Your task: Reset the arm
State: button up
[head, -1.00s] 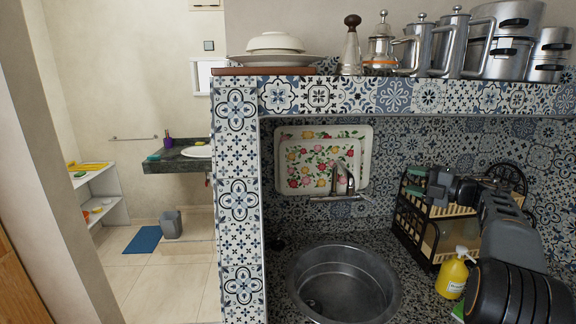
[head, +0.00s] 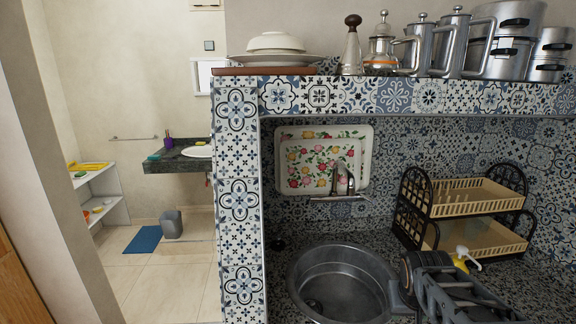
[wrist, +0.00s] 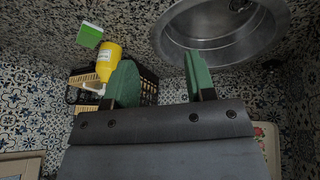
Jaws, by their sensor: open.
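My gripper (wrist: 160,82) shows in the wrist view with its two green fingers apart and nothing between them. The steel sink (wrist: 222,52) is beyond the right finger there. The yellow soap bottle (wrist: 108,62) is just left of the left finger, apparently clear of it. In the head view my arm is folded low at the right edge of the sink (head: 300,290); which part is the gripper is hard to tell there.
A two-tier dish rack (head: 480,198) stands behind my arm, with the soap bottle (head: 462,259) partly hidden. A green-and-white sponge (wrist: 90,35) lies near the bottle. A floral tray (head: 318,160) leans on the tiled wall. Metal pots (head: 505,50) stand on the ledge above.

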jog(key=s+a+n+y, duration=0.1)
jog(key=s+a+y, duration=0.1)
jog(key=s+a, duration=0.5)
jog(key=shift+s+a+r+n+t, duration=0.25)
jog(key=shift+a+r+n+t, duration=0.2)
jog(key=shift+a, duration=0.7)
